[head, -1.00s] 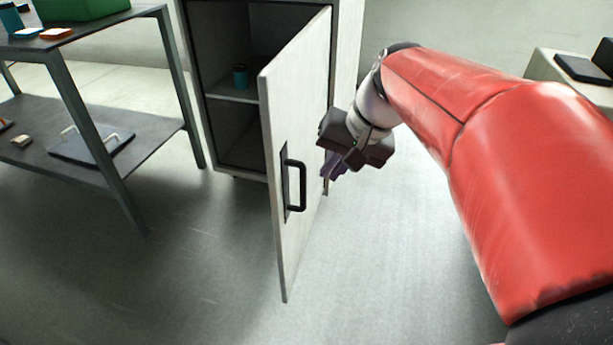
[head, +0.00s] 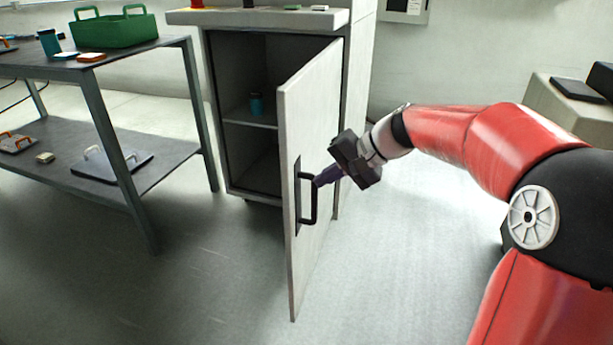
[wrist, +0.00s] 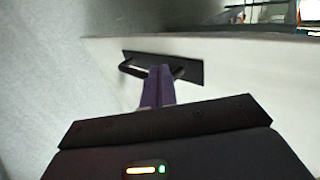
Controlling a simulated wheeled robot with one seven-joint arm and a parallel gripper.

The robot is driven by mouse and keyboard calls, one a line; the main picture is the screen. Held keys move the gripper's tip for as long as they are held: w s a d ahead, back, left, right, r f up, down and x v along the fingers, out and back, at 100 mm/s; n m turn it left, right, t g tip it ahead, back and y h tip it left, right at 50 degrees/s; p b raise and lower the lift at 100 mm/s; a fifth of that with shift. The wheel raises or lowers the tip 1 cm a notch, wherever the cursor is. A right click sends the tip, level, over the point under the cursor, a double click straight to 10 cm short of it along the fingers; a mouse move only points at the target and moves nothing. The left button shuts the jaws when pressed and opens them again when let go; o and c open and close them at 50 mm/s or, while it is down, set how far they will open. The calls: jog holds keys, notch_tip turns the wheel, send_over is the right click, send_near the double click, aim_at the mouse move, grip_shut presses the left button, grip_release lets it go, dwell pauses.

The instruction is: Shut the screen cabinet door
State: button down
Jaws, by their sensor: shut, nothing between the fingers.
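The screen cabinet (head: 222,110) stands in the middle of the head view with its door (head: 312,100) swung wide open toward me. The door's outer face carries a black bar handle (head: 313,200). My gripper (head: 318,183) is shut and empty, with its purple fingertips at the handle on the door's outer side. In the wrist view the shut fingers (wrist: 158,75) overlap the handle (wrist: 132,68) and its dark plate; I cannot tell whether they touch it.
A dark workbench (head: 150,160) with a green tote (head: 113,30) and several small items stands to the left. A light bench with dark flat objects (head: 580,88) is at the right. The floor in front of the door is clear.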

aim_at(293, 183)
jog(key=shift+w+a+f, duration=0.1)
jog(key=shift+w+a, duration=0.1)
jog(key=shift+a, duration=0.5)
jog(key=shift+w+a, duration=0.2)
jog(key=shift+a, duration=0.5)
jog(key=shift+w+a+f, duration=0.1)
jog(key=shift+w+a, duration=0.1)
jog(key=shift+a, duration=0.5)
jog(key=shift+r, duration=0.1)
